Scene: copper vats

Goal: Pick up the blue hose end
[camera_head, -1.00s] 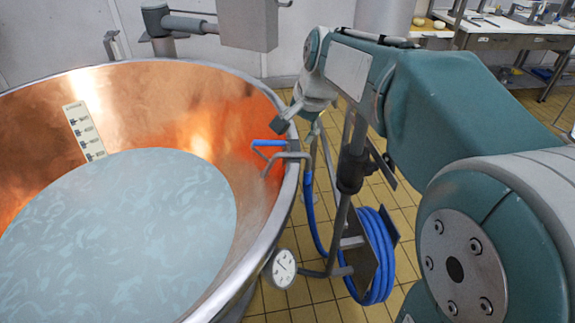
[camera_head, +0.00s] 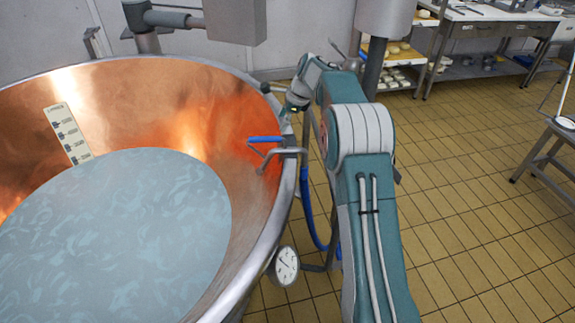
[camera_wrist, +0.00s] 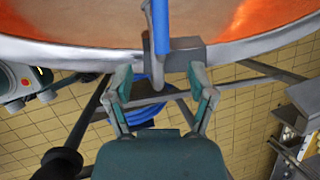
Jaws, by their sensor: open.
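The blue hose end (camera_head: 265,139) lies over the inner side of the copper vat's rim, by a grey metal bracket (camera_head: 287,152). In the wrist view the blue hose end (camera_wrist: 161,25) shows as an upright blue bar at the top centre, with the grey bracket (camera_wrist: 175,56) below it. My gripper (camera_wrist: 161,76) is open and empty. Its two fingers stand left and right of the bracket and hose line in that picture; I cannot tell how deep they reach. In the head view my gripper (camera_head: 279,103) is above and behind the hose end, partly hidden.
The copper vat (camera_head: 215,80) holds pale liquid (camera_head: 120,230). A round gauge (camera_head: 287,265) sits on its outer wall. The hose (camera_head: 308,205) hangs outside the rim; its coil (camera_wrist: 150,112) shows beneath my gripper. Tiled floor (camera_head: 470,210) is open at right.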

